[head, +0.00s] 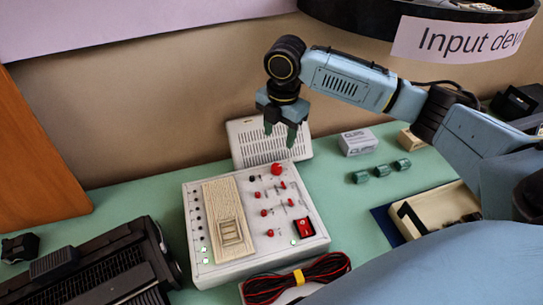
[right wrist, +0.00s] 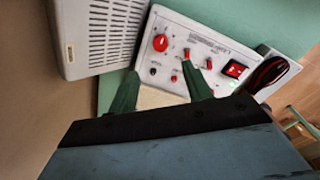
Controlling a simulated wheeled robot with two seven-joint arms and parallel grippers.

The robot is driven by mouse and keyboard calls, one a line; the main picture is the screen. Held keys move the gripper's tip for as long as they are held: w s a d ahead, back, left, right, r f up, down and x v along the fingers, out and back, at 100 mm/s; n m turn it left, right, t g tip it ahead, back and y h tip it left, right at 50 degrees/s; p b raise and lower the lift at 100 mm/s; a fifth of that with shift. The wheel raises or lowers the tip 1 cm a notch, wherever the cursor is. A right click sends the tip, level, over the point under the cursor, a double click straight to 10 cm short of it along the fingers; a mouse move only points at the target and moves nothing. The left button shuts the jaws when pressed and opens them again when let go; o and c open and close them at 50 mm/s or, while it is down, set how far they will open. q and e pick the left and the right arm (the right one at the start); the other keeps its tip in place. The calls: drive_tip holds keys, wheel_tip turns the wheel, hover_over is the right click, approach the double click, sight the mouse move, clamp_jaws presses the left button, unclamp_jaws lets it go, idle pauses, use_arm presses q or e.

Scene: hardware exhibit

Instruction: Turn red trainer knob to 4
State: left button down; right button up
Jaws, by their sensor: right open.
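The trainer (head: 250,262) is a white box on the green table, with switches, small red knobs and a wooden-looking strip on its top panel. Its large round red knob (head: 277,169) sits at the panel's back edge; in the right wrist view the same knob (right wrist: 160,43) has a pale pointer mark. The numbers around it are too small to read. My right gripper (head: 280,136) points down above and behind the knob, apart from it. Its two green fingers (right wrist: 160,88) are spread with nothing between them. My left gripper is in neither view.
A white vented panel (head: 268,143) leans behind the trainer, close to my right gripper. Red and black cables (head: 297,280) lie in front. A black device (head: 95,268) stands left. Small green cylinders (head: 382,171), a white box (head: 358,142) and a beige tray (head: 436,210) are at right.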

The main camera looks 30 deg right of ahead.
sight(277, 167)
drive_tip(key=f, duration=0.6)
drive_tip(key=f+b, duration=0.1)
drive_tip(key=f, duration=0.4)
drive_tip(key=shift+w+a+f, duration=0.1)
drive_tip(key=shift+w+f, duration=0.1)
drive_tip(key=shift+f, duration=0.2)
drive_tip(key=shift+r, duration=0.1)
drive_tip(key=c, duration=1)
